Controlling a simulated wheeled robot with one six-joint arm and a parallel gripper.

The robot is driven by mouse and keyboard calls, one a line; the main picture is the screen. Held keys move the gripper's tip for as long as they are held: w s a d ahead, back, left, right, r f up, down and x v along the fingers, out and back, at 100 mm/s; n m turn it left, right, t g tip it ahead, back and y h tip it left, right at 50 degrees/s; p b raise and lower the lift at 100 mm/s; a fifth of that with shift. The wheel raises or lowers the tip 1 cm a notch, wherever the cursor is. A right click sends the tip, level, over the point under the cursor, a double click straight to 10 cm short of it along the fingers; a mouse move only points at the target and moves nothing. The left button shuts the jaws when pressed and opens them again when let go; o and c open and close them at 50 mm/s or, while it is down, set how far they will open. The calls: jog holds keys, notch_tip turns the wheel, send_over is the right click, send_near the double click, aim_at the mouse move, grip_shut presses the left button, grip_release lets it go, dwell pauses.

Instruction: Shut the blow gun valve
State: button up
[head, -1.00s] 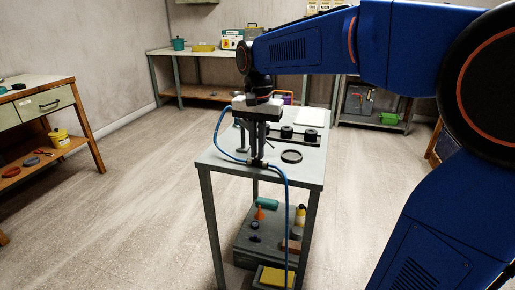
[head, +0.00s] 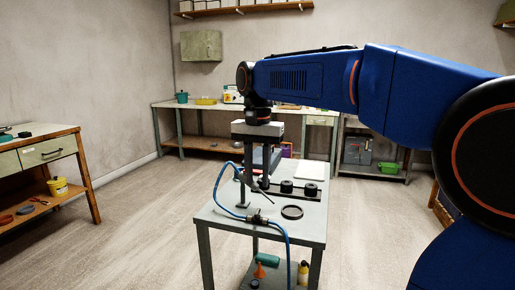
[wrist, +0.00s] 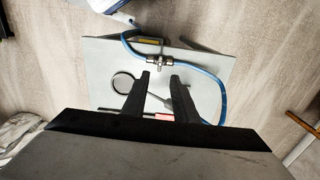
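The blow gun valve (head: 257,219) is a small brassy and dark fitting in the blue hose (head: 226,207), near the front edge of the grey table (head: 228,221). In the wrist view the valve (wrist: 153,59) lies beyond my fingertips, with hose on both sides. I cannot tell its lever's position. My gripper (head: 264,186) points down above the table, higher than the valve and apart from it. In the wrist view its two dark fingers (wrist: 158,76) are spread with a gap. A thin grey rod shows between and below them; nothing is gripped.
A black ring (head: 292,212) lies right of the valve. Dark cylinders (head: 286,187) stand on a strip behind it. A workbench (head: 45,154) stands far left; open floor lies between.

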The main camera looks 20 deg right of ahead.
notch_tip(320, 180, up, 8)
dwell(0.4)
dwell(0.3)
jog(key=s+d+f+n+t, duration=0.2)
jog(key=s+d+f+n, duration=0.1)
jog(key=s+f, duration=0.9)
jog(key=s+d+f+n+t, duration=0.2)
jog(key=s+d+f+n, duration=0.2)
jog(key=s+f, duration=0.7)
notch_tip(320, 180, down, 5)
jog(key=shift+s+r+t, duration=0.15)
jog(key=shift+s+t, duration=0.25)
